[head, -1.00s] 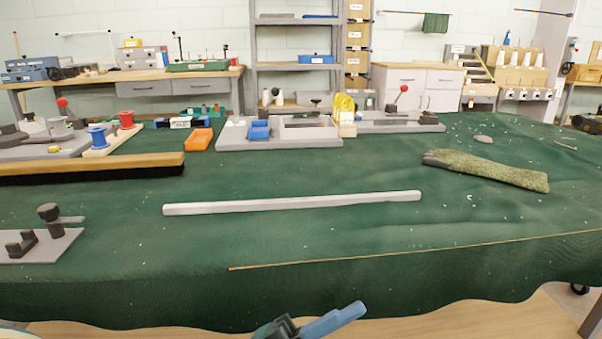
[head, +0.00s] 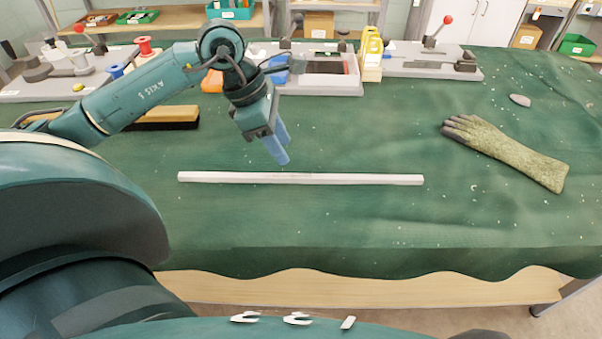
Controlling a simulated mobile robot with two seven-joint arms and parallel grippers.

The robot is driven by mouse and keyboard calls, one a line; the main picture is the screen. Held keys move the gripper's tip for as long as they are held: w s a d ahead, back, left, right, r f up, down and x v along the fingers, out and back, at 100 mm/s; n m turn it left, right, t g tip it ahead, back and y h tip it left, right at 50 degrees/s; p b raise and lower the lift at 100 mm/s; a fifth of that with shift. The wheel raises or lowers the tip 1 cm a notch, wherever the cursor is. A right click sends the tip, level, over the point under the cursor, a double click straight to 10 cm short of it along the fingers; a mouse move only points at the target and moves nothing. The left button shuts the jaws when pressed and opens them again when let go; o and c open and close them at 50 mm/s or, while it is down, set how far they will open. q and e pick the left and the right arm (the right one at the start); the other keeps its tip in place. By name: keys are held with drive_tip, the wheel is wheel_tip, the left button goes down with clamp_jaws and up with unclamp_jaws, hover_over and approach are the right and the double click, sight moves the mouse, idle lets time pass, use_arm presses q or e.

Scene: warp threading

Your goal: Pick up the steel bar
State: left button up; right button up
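The steel bar (head: 300,179) is a long, pale, straight bar lying flat across the green cloth, running left to right. It is fully visible and nothing touches it. My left gripper (head: 283,152) comes in from the left and points down, with its two blue fingertips above and just behind the bar, left of its middle. Its fingers look spread, one partly overlapping the other, with nothing between them. My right gripper is out of view.
A long brush (head: 165,117) lies behind my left arm. A mottled green glove (head: 510,152) and a grey stone (head: 520,100) lie to the right. Grey fixtures (head: 430,60) line the back. The cloth around the bar is clear.

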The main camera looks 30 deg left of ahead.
sight(299, 175)
use_arm(q)
drive_tip(key=x, duration=0.8)
drive_tip(key=shift+a, duration=0.25)
clamp_jaws()
idle(1.0)
drive_tip(key=shift+w+r, duration=0.1)
drive_tip(key=shift+r, duration=0.05)
